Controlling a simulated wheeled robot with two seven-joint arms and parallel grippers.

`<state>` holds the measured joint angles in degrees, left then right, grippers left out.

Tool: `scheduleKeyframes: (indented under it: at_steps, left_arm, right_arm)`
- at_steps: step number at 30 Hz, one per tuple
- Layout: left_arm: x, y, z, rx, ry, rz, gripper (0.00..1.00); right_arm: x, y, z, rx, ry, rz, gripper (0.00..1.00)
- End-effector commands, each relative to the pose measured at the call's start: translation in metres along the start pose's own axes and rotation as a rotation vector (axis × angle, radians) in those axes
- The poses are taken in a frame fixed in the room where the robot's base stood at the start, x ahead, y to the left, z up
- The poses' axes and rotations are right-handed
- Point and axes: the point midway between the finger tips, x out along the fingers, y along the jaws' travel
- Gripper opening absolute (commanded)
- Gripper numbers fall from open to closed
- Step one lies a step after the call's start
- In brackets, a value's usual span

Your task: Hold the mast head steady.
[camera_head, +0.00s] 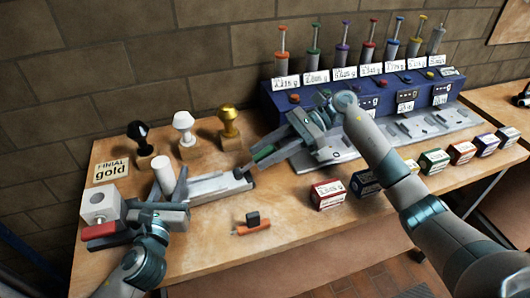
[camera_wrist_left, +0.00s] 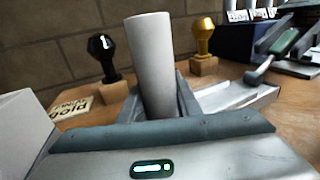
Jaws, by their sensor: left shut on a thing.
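A plain white upright cylinder (camera_head: 163,172), seemingly the mast head, stands at the left of the bench. It also shows in the left wrist view (camera_wrist_left: 151,60), tilted slightly in the picture. My left gripper (camera_head: 165,198) is shut around its lower part, between the fingers. A grey metal fixture (camera_head: 212,187) lies right of it. The tool also shows in the left wrist view (camera_wrist_left: 286,42). Whether the right fingers grip it is unclear.
Black (camera_head: 139,133), white (camera_head: 184,125) and gold (camera_head: 229,120) finials stand on wooden blocks behind. A sign (camera_head: 112,169) reads "FINIAL gold". Several small boxes and an orange-black item (camera_head: 252,224) are in front.

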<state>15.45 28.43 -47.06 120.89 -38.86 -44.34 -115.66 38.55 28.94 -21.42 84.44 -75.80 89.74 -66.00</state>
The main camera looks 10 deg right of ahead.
Motion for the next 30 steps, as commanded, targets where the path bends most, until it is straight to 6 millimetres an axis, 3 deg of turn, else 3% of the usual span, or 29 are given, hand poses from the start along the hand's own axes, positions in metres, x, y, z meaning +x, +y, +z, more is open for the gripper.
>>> scheduleKeyframes:
  at_steps: [8,12,13,30]
  left_arm:
    - [0.0,-0.0001,-0.0002,0.0,0.0,0.0,0.0]
    - [0.0,-0.0001,-0.0002,0.0,0.0,0.0,0.0]
    - [0.0,-0.0001,-0.0002,0.0,0.0,0.0,0.0]
    - [-0.0001,-0.0002,-0.0001,0.0,0.0,-0.001,0.0]
  right_arm:
    - [0.001,0.0001,0.0,0.0,0.0,0.001,0.38]
    - [0.0009,0.0001,0.0,0.0,0.0,0.001,0.04]
    - [0.0009,0.0001,0.0,0.0,0.0,0.001,0.0]
    - [0.0025,-0.0001,0.0099,-0.004,0.096,0.003,0.0]
